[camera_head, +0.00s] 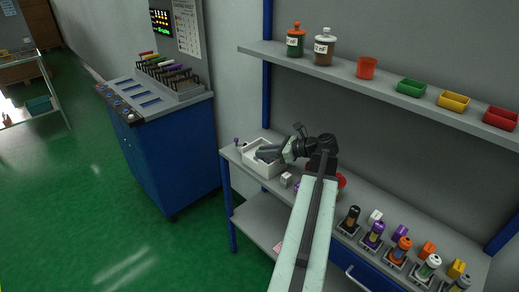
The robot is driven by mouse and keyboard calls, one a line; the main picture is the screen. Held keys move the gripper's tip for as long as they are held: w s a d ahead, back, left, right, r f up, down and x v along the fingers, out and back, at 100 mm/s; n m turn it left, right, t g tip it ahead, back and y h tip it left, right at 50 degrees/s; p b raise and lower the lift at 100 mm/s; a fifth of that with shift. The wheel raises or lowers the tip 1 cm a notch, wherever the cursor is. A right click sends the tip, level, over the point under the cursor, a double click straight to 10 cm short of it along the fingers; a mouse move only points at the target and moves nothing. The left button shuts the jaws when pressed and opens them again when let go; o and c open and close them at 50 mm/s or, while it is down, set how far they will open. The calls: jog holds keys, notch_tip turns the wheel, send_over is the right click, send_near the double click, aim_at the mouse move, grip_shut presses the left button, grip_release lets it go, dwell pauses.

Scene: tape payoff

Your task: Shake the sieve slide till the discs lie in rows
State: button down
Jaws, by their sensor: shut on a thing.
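A white open-topped box (250,165) sits at the left end of the grey bench; I take it for the sieve slide. My gripper (262,154) reaches from the right, low over the box's opening. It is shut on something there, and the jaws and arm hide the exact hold. I cannot make out discs or rows inside the box.
A small white block (286,180) stands just right of the box. Several capped bottles on dark stands line the bench at right, including an orange one (401,248). A shelf (345,75) with jars and bins hangs above. A blue cabinet (172,150) stands left.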

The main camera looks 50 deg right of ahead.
jog(key=c, duration=1.6)
grip_release()
jog(key=shift+s, duration=0.15)
jog(key=p+v, duration=0.3)
jog(key=v, duration=0.4)
jog(key=shift+s+r, duration=0.15)
jog(key=shift+s, duration=0.2)
jog(key=shift+d, duration=0.1)
